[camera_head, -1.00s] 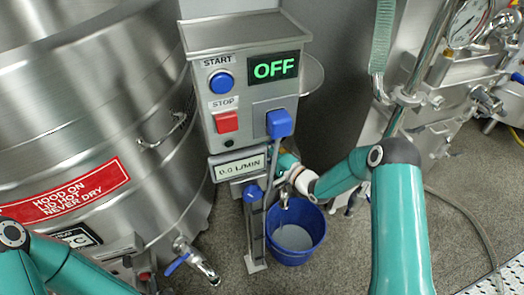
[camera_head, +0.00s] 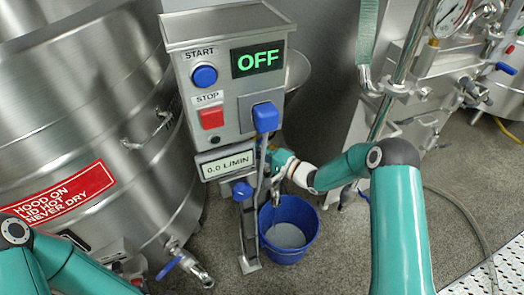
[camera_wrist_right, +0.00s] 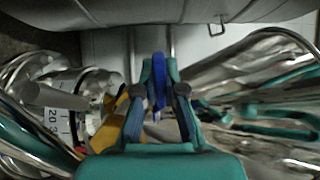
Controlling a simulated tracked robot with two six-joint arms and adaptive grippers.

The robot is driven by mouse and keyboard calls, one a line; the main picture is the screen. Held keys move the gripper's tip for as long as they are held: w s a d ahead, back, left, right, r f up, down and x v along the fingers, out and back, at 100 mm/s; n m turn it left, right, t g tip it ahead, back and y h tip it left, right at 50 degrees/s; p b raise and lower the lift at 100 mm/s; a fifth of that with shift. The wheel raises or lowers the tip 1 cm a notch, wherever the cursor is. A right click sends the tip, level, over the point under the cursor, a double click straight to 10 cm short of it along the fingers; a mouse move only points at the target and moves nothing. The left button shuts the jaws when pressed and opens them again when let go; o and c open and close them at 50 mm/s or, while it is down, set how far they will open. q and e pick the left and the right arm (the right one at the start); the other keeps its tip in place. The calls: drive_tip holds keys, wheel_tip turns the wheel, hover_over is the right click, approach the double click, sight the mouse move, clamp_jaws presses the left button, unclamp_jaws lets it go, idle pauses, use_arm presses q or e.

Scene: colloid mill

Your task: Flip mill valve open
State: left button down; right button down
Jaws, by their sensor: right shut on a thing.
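The mill's control box (camera_head: 228,85) stands in the middle of the head view, its display reading OFF. A readout below it (camera_head: 228,164) shows 0.0 L/MIN. My right arm reaches behind the box's lower right side, where its gripper is mostly hidden. In the right wrist view my right gripper (camera_wrist_right: 160,100) is shut on a blue valve handle (camera_wrist_right: 158,80), which lies between its fingers. A blue knob (camera_head: 242,190) shows under the readout; I cannot tell whether it is part of the held valve. My left arm shows at lower left, its gripper out of view.
A blue bucket (camera_head: 289,232) with pale liquid stands on the floor beside the mill stand. A large steel tank (camera_head: 90,120) with a blue-handled tap (camera_head: 170,266) fills the left. Steel machinery (camera_head: 420,85) stands at right. A hose (camera_head: 465,215) lies on the open floor.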

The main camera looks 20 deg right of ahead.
drive_tip(key=shift+s+d+f+n+g+y, duration=0.1)
drive_tip(key=shift+d+f+n+g+y, duration=0.1)
drive_tip(key=shift+n+g+y, duration=0.1)
drive_tip(key=shift+s+d+n+g+y, duration=0.15)
drive_tip(key=shift+s+n+g+y, duration=0.1)
drive_tip(key=shift+n+g+y, duration=0.3)
drive_tip(key=c, duration=1.2)
unclamp_jaws()
drive_tip(key=shift+c, duration=0.2)
drive_tip(key=shift+r, duration=0.1)
